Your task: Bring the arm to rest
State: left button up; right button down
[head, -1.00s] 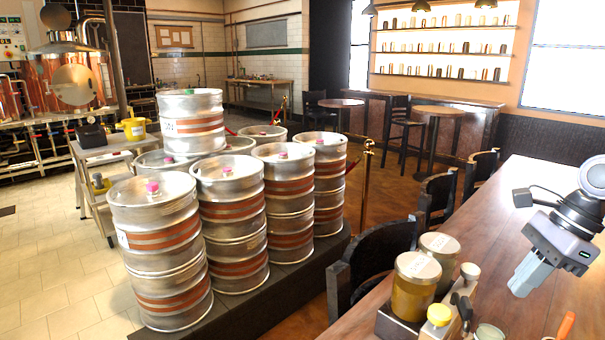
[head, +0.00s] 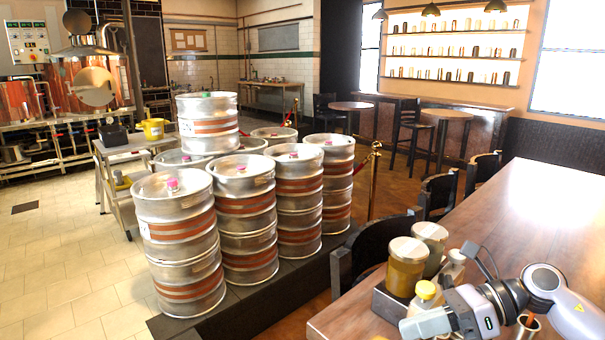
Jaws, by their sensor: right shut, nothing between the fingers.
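My right gripper (head: 408,328) is low at the right of the head view, its fingers pointing left over the near edge of the wooden table (head: 545,215). Its fingers are shut with nothing between them. It is in front of the jars and partly covers the small items there. My right arm comes in from the lower right. My left gripper is not in view.
Two lidded jars (head: 405,268) and a yellow-capped bottle (head: 424,294) stand close behind the right gripper. A dark chair (head: 368,248) is at the table's left edge. Stacked steel kegs (head: 180,245) stand on a dark platform. The table's far part is clear.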

jog(key=a+m+t+y+p, duration=0.2)
jog(key=a+m+t+y, duration=0.3)
jog(key=m+t, duration=0.7)
jog(key=s+d+f+m+g+h+p, duration=0.1)
jog(key=s+f+m+h, duration=0.7)
jog(key=m, duration=0.8)
jog(key=s+d+f+m+g+h+p, duration=0.1)
jog(key=s+d+f+m+g+h, duration=0.1)
jog(key=s+f+m+h, duration=0.6)
notch_tip(320, 180, down, 6)
jog(key=d+m, duration=0.1)
jog(key=m, duration=0.8)
jog(key=shift+s+d+m+p, duration=0.2)
jog(key=shift+d+m+p, duration=0.1)
jog(key=shift+d+p, duration=0.1)
